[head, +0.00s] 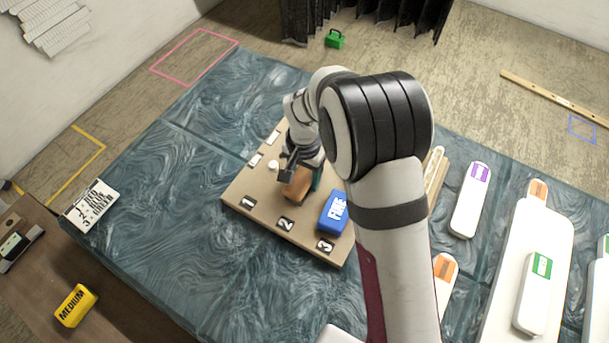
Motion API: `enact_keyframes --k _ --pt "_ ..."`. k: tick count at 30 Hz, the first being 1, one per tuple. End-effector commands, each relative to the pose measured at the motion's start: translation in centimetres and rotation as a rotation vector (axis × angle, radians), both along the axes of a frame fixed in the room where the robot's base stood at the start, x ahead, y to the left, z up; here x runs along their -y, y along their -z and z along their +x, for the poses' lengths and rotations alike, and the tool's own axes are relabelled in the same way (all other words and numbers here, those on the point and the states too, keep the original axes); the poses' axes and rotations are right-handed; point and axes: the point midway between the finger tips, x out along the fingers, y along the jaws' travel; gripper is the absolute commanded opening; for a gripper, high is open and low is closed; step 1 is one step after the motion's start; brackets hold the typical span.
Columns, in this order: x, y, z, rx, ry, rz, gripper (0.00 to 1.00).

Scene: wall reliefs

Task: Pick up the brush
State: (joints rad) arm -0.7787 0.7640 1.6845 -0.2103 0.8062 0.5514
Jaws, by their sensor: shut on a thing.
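My gripper (290,174) points down over the tan board (254,218). It is shut on a brown block-like thing, which looks like the brush (297,186). The brush is near the board's middle, behind the number 2 mark. My arm and gripper hide part of it, and I cannot tell whether it touches the board. A bit of teal shows just right of the brush, mostly hidden.
A blue block marked FINE (332,212) sits by number 3, close right of the brush. A yellow MEDIUM block (76,305) lies on the brown table at lower left. A sign card (91,206) lies left. White panels (470,200) fill the right side.

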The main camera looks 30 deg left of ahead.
Motion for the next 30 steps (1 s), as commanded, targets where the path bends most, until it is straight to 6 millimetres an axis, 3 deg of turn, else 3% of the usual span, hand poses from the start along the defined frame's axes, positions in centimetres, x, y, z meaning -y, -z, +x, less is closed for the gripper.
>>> enact_keyframes --k 11,18,30 --pt "0.0 -0.4 0.0 0.001 0.0 0.001 0.0" --pt "-0.1 -4.1 0.1 0.004 0.0 0.004 0.0" --pt "8.9 -9.6 2.2 0.002 0.005 0.002 0.0"
